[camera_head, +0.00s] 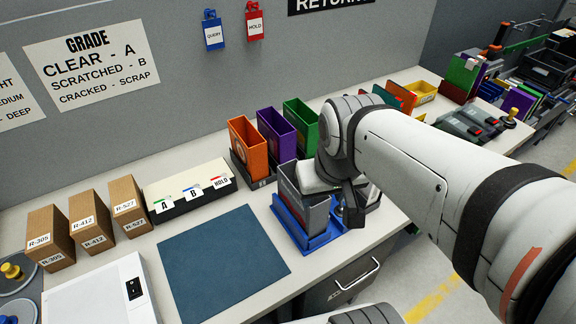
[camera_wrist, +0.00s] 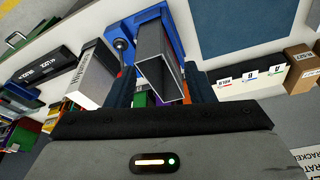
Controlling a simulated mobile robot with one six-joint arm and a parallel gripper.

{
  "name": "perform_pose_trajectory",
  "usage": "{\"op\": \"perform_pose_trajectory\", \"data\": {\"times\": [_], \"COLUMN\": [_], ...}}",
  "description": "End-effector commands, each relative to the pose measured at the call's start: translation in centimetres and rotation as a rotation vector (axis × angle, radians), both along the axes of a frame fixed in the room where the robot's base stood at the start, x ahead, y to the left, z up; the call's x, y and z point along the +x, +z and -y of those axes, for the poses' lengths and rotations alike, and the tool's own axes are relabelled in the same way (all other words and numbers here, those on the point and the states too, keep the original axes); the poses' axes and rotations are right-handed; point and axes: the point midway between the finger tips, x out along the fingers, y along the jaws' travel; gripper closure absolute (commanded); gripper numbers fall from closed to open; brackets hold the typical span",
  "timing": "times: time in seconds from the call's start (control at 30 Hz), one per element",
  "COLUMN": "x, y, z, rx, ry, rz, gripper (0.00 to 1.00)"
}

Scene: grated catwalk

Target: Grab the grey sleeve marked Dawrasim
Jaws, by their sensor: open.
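A grey, open-topped sleeve (camera_head: 311,212) stands in a blue tray (camera_head: 283,217) on the bench. In the wrist view the sleeve (camera_wrist: 156,76) shows its hollow end and lies between my two fingers. I cannot read any Dawrasim marking on it. My gripper (camera_wrist: 162,92) is open, with one dark finger on each side of the sleeve. Whether either finger touches it I cannot tell.
Orange (camera_head: 248,143), purple (camera_head: 276,134) and green (camera_head: 300,124) sleeves stand close behind the tray. A blue mat (camera_head: 222,262) lies clear to the left. A card box (camera_head: 190,189) and brown boxes (camera_head: 127,207) stand further left. A drawer handle (camera_head: 357,275) is below the front edge.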

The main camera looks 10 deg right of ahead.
Motion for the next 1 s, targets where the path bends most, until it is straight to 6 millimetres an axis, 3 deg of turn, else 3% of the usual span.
{"op": "perform_pose_trajectory", "data": {"times": [0.37,0.53,0.7,1.0], "x": [9.3,12.6,13.8,13.6], "y": [-4.7,-6.8,-7.9,-11.1], "z": [0.4,0.5,0.5,0.5], "rx": [-0.036,-0.04,-0.041,-0.041], "ry": [0.199,0.27,0.299,0.3], "rz": [-0.194,-0.257,-0.284,-0.287], "gripper": [0.21,0.21,0.21,0.21]}}
